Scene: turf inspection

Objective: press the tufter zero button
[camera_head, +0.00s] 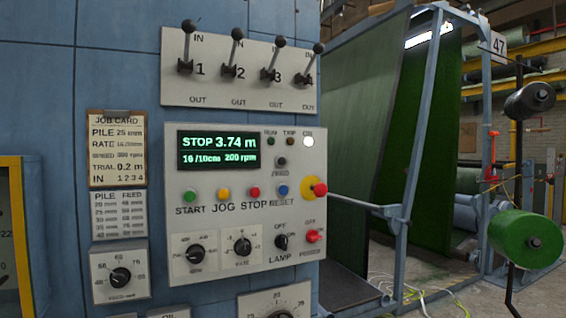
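The tufter control panel (246,205) is a pale box on a blue cabinet. A small dark round button (281,161) sits right of the display, below the indicator lamps. The small label under it is blurred and seems to read ZERO. The display (217,149) reads STOP 3.74 m, with 16/10cms and 200 rpm below. Neither of my grippers is in view, and nothing covers the panel.
Below are green START (190,196), yellow JOG (223,193), red STOP (255,192) and blue RESET (283,190) buttons. A red knob on yellow (319,189) juts out at the right. Levers (237,50) stick out above. A green yarn spool (527,243) stands far right.

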